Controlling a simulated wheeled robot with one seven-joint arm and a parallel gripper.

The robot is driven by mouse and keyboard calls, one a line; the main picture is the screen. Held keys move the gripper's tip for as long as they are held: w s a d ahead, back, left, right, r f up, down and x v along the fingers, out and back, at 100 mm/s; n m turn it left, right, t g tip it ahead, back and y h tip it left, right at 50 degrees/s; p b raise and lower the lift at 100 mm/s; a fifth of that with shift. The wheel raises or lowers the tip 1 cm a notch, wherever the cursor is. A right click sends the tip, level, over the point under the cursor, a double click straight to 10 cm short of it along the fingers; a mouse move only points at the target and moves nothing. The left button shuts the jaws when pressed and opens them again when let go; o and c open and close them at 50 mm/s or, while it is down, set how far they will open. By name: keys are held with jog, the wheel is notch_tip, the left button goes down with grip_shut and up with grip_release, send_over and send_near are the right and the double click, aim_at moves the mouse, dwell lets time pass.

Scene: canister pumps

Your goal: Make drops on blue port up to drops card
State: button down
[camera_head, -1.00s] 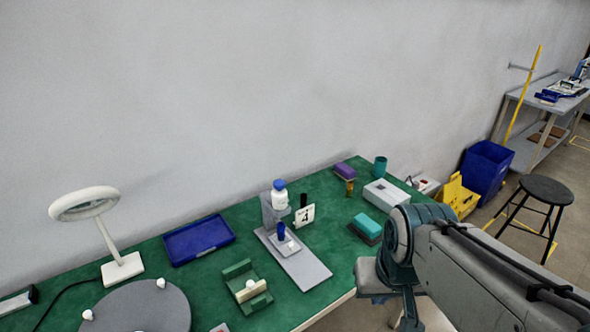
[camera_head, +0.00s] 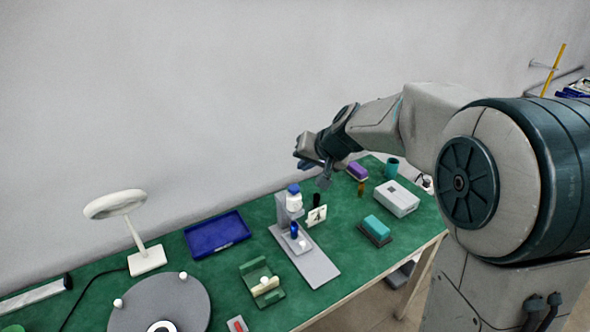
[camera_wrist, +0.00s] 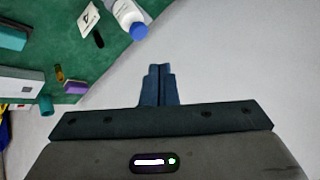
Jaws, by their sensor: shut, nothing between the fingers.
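A grey pump stand (camera_head: 281,212) on a baseplate (camera_head: 318,268) carries a white bottle with a blue cap (camera_head: 293,198). A small blue upright part (camera_head: 294,230), apparently the blue port, stands on the plate in front, beside a small white piece (camera_head: 303,243). A white card with a dark mark (camera_head: 317,216) stands to the right, by a black post (camera_head: 316,199); its mark is too small to read. My gripper (camera_head: 324,184) is shut and empty, above and behind the card. The wrist view shows its closed fingers (camera_wrist: 159,68) beside the bottle (camera_wrist: 128,16) and card (camera_wrist: 89,19).
A blue tray (camera_head: 217,236), green cradle (camera_head: 262,284), grey turntable (camera_head: 160,300) and white lamp (camera_head: 146,261) are to the left. A white box (camera_head: 397,198), teal block (camera_head: 377,226), purple block (camera_head: 357,170) and teal cup (camera_head: 391,167) are to the right. The wall is close behind.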

jog(key=shift+m+t+y, duration=0.3)
jog(key=shift+t+y, duration=0.1)
jog(key=w, duration=0.1)
jog(key=w+a, duration=0.1)
jog(key=w, duration=0.1)
jog(key=w+a, duration=0.1)
jog(key=w, duration=0.1)
jog(key=shift+w+a+r+p, duration=0.1)
jog(key=shift+a+r+p, duration=0.15)
jog(key=shift+r+p, duration=0.15)
jog(key=shift+f, duration=0.1)
jog(key=b, duration=0.6)
send_over(296, 189)
notch_tip(296, 189, down, 7)
jog(key=shift+f, duration=0.1)
jog(key=shift+f+b, duration=0.8)
dwell(0.4)
jog(key=shift+f+b, duration=0.45)
jog(key=shift+b, duration=0.2)
